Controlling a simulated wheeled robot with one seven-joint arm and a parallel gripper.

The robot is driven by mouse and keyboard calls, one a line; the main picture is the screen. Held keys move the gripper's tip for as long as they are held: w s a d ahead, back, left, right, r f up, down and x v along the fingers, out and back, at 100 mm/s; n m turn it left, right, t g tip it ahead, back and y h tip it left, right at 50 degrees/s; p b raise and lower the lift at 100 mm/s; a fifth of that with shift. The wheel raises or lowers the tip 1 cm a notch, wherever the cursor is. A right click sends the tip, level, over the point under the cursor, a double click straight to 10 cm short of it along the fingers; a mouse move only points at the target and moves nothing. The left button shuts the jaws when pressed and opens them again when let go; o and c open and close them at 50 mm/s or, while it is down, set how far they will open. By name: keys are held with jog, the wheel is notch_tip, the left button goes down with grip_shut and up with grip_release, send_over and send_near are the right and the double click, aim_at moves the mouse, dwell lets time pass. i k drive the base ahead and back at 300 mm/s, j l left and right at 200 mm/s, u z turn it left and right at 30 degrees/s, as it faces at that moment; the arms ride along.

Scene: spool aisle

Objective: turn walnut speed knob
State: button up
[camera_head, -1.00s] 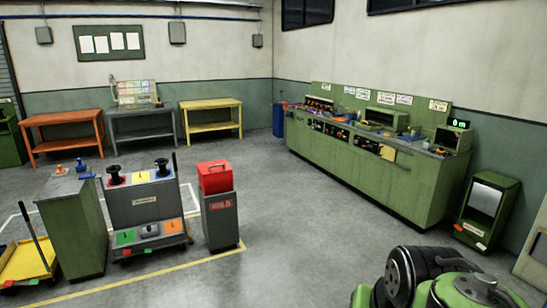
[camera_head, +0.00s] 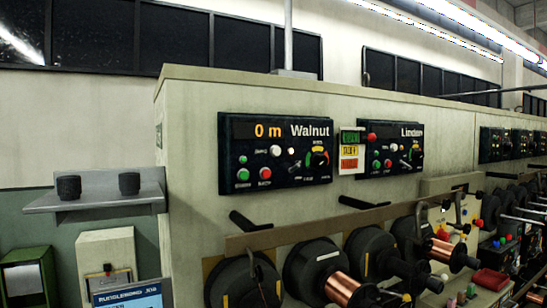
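The Walnut control panel (camera_head: 275,152) is a dark box on the upper left of a pale machine front. Its display reads "0 m" in orange beside the name Walnut. At its right is a dark round knob (camera_head: 318,158) under a yellow, green and red arc; its small lettering is too blurred to read, and its pointer direction is unclear. Left of it are a white button (camera_head: 275,151), a small light toggle, a green button (camera_head: 243,174) and a red button (camera_head: 265,172). My gripper is not in view.
The similar Linden panel (camera_head: 390,148) is to the right, past a small coloured sign (camera_head: 351,151). Below are black spool flanges, a copper spool (camera_head: 342,289) and protruding black levers (camera_head: 250,222). A grey shelf (camera_head: 100,196) with two black knobs is at left.

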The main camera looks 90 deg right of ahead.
aim_at(319, 160)
jog(key=z, duration=3.3)
jog(key=u, duration=1.25)
jog(key=k+l+u, duration=0.15)
jog(key=l, duration=0.35)
jog(key=i, duration=0.05)
